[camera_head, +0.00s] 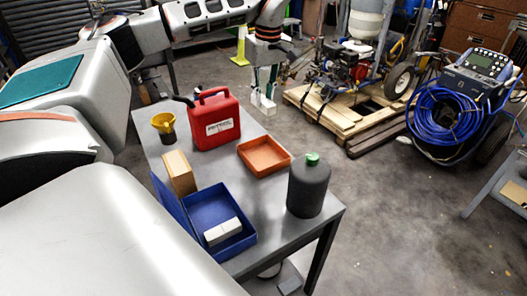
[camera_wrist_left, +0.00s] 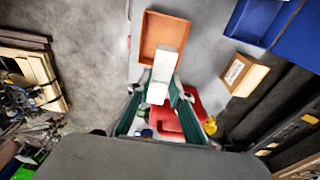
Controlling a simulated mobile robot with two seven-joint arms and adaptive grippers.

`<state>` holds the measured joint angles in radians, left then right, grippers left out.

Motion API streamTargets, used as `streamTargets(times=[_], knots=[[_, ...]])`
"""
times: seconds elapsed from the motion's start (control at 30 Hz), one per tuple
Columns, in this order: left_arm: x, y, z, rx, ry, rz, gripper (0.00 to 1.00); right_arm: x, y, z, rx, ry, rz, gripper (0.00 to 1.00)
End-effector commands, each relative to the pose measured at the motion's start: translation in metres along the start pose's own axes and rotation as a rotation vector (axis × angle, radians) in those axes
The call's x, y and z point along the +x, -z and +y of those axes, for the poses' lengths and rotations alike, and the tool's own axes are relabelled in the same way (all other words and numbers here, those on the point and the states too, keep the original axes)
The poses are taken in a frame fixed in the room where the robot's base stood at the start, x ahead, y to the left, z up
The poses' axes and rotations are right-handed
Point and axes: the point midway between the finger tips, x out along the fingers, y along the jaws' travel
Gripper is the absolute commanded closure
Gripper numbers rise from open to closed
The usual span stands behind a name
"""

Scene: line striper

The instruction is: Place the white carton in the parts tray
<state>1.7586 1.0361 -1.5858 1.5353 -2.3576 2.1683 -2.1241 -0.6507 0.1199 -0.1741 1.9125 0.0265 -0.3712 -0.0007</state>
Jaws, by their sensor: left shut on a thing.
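My left gripper (camera_head: 263,93) hangs beyond the table's far edge, pointing down. It is shut on a white carton (camera_head: 264,104). In the left wrist view the gripper (camera_wrist_left: 158,84) has its green fingers on both sides of the white carton (camera_wrist_left: 165,62). An orange tray (camera_head: 265,168) sits empty on the table; it also shows in the left wrist view (camera_wrist_left: 149,38), just past the carton. A blue open bin (camera_head: 238,246) at the table's near side holds another white block (camera_head: 222,231). I cannot tell which container is the parts tray. My right gripper is not in view.
On the grey table (camera_head: 262,210) stand a red fuel can (camera_head: 215,120), a yellow funnel (camera_head: 164,124), a cardboard box (camera_head: 179,172) and a dark bottle with green cap (camera_head: 308,190). A striping machine on a pallet (camera_head: 335,112) stands behind the table.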

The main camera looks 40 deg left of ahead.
Motion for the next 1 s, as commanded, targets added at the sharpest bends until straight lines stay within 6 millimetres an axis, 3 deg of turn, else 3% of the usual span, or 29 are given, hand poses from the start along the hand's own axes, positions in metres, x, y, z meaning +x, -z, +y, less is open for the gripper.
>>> streamTargets(times=[0.17, 0.6, 1.0], knots=[[0.031, -0.004, -0.002, 0.001, 0.007, -0.003, 1.0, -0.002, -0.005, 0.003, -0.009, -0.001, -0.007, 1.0], [0.133, -0.017, -0.001, 0.001, 0.005, -0.002, 1.0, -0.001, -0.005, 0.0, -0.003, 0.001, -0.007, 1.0], [0.168, -0.02, -0.001, 0.0, 0.004, -0.001, 1.0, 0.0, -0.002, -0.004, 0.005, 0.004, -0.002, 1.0]])
